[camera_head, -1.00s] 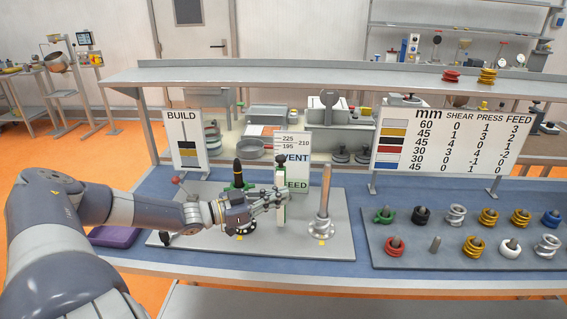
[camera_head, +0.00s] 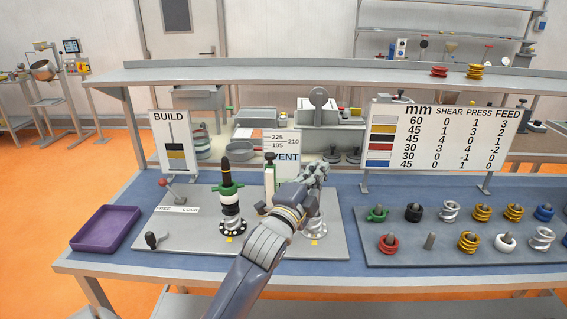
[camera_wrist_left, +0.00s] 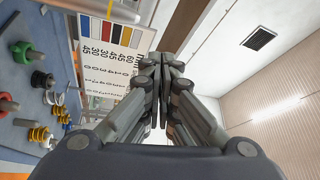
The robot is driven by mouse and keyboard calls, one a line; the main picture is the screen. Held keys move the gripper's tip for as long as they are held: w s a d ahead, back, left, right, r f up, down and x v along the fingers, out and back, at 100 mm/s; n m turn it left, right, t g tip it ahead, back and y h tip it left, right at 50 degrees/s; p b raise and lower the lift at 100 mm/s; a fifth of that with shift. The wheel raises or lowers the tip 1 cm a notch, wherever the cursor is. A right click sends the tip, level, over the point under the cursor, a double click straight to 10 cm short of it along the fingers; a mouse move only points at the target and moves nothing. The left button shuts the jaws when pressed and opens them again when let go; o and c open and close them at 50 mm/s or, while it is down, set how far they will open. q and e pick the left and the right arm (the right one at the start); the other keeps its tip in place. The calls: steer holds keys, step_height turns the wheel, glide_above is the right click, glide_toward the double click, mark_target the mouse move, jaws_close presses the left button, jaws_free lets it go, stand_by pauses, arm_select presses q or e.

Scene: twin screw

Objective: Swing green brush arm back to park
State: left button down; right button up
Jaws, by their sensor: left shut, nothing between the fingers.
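A pale upright post (camera_head: 270,177) with a black knob on top and green edging stands mid-plate, partly in front of the vent sign (camera_head: 289,147). Which part is the green brush arm I cannot tell for certain. Left of it, a green piece with side lobes (camera_head: 227,190) sits around a black-tipped stack of black and white rings (camera_head: 231,209). My left gripper (camera_head: 314,176) is shut and empty, to the right of the pale post. It hides most of the bare metal shaft, whose flanged base (camera_head: 315,229) shows. Its closed fingers (camera_wrist_left: 163,88) also show in the left wrist view.
A lever with a red knob (camera_head: 164,183) and a black-handled crank (camera_head: 154,239) are at the plate's left. A purple tray (camera_head: 105,228) lies left of the plate. A rack of coloured rings (camera_head: 375,250) lies right. A legend board (camera_head: 436,146) stands behind it.

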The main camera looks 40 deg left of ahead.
arm_select(q)
steer(key=s+a+f+n+g+y, duration=0.2)
steer(key=s+a+g+y, duration=0.1)
steer(key=s+a+y, duration=0.15)
steer(key=w+a+p, duration=0.4)
steer(key=w+a, duration=0.2)
steer(key=a, duration=0.1)
steer(key=shift+w+a, duration=0.3)
steer(key=shift+a, duration=0.1)
steer(key=shift+w+r+h, duration=0.1)
steer(key=shift+h, duration=0.15)
steer(key=shift+a+m, duration=0.1)
steer(key=shift+m, duration=0.2)
